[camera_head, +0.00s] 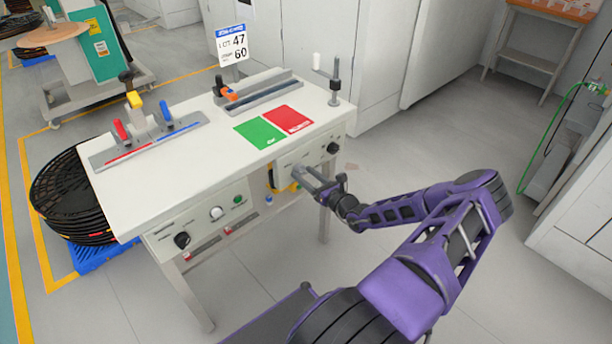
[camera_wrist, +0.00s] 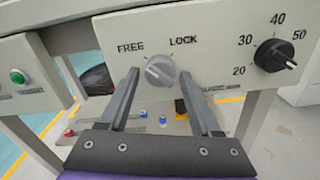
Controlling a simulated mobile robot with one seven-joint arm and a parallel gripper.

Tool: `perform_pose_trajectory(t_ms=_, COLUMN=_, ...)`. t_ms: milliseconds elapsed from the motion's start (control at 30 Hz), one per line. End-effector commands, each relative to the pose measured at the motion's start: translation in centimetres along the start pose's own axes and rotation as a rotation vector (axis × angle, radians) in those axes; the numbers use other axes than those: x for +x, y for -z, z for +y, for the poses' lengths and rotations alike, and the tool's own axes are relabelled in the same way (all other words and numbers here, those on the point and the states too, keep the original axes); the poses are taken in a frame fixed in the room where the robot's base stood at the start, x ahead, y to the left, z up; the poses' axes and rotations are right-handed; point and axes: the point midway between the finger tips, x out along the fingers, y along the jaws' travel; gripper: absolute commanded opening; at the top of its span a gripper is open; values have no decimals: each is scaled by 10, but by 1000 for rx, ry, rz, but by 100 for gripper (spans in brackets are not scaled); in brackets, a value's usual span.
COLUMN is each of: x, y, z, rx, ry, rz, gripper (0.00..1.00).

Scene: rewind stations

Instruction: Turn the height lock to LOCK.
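The height lock is a round grey knob (camera_wrist: 160,70) on the pale front panel, with FREE printed at its upper left and LOCK at its upper right. A light mark shows on the knob's left part, seemingly on the FREE side. My gripper (camera_wrist: 159,76) is open, its two dark fingertips on either side of the knob, with a visible gap at each side. How far the tips stand from the panel is hard to tell. In the head view my gripper (camera_head: 316,178) is at the right part of the table's front, and it hides the knob there.
A black dial (camera_wrist: 273,55) with numbers 20 to 50 sits right of the knob. A green button (camera_wrist: 18,77) is on the panel to the left. The white worktable (camera_head: 190,175) carries a green mat (camera_head: 259,133) and a red mat (camera_head: 288,119).

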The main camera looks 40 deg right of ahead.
Motion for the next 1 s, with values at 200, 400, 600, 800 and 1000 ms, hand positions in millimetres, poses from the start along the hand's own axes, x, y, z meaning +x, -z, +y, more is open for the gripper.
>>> perform_pose_trajectory(t_ms=200, x=0, y=0, z=0, rx=0, ry=0, rz=0, gripper=23)
perform_pose_trajectory(t_ms=400, x=0, y=0, z=0, rx=0, ry=0, rz=0, gripper=0)
perform_pose_trajectory(t_ms=600, x=0, y=0, z=0, rx=18, ry=0, rz=1, gripper=0)
perform_pose_trajectory(t_ms=800, x=-1, y=-1, z=0, rx=99, ry=0, rz=2, gripper=0)
perform_pose_trajectory(t_ms=1000, x=0, y=-1, z=1, rx=251, ry=-1, rz=2, gripper=0)
